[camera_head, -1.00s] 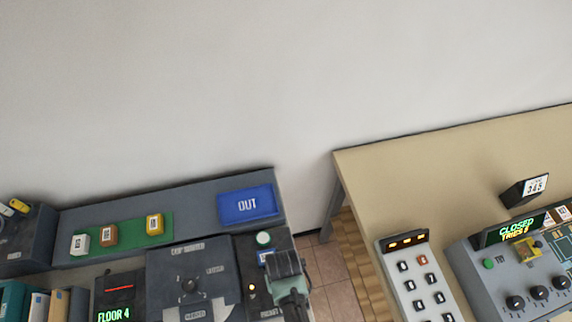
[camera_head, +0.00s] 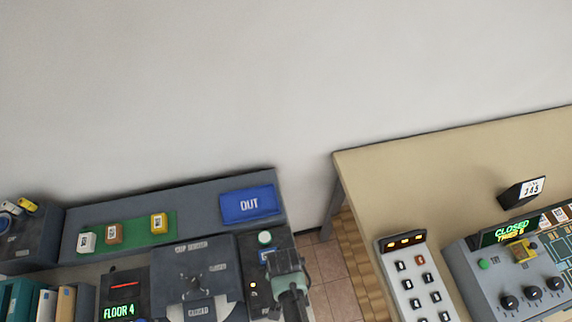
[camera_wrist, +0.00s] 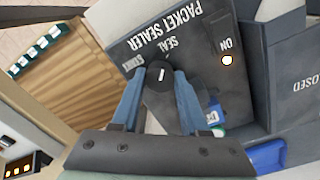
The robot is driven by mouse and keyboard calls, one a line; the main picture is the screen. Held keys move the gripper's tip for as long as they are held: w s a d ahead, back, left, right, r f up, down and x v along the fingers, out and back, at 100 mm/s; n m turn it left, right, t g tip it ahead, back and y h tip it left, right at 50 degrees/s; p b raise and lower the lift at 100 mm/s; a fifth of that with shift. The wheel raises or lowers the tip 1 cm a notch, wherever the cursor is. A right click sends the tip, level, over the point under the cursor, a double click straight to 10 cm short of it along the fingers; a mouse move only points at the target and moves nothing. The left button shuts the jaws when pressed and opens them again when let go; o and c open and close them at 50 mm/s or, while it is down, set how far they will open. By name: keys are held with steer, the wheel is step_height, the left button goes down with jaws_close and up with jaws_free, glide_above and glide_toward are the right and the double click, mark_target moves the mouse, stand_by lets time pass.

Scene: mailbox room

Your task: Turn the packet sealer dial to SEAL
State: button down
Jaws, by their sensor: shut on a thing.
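The packet sealer is a dark panel (camera_wrist: 126,44) with its lettering upside down in the wrist view; it also shows at the lower middle of the head view, partly behind my arm. Its round black dial (camera_wrist: 158,94) has a short white pointer mark, which points roughly toward the word SEAL (camera_wrist: 172,47). Another, smaller word stands to the left of SEAL. My gripper (camera_wrist: 160,84) has its two blue fingers on either side of the dial, shut on it. In the head view my gripper's fingertips and the dial are hidden by my wrist.
A lit lamp (camera_wrist: 227,60) marked ON sits on the sealer panel. A blue OUT tray (camera_head: 248,205) and a green mat (camera_head: 130,230) with small boxes lie on the left bench. A keypad (camera_head: 415,280) and a console (camera_head: 480,285) stand on the right table, across a floor gap.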

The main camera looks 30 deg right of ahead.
stand_by(0.4)
steer(key=shift+c, duration=2.1)
jaws_free()
steer(key=shift+r, duration=0.15)
step_height(320, 180, up, 13)
steer(key=p, duration=0.9)
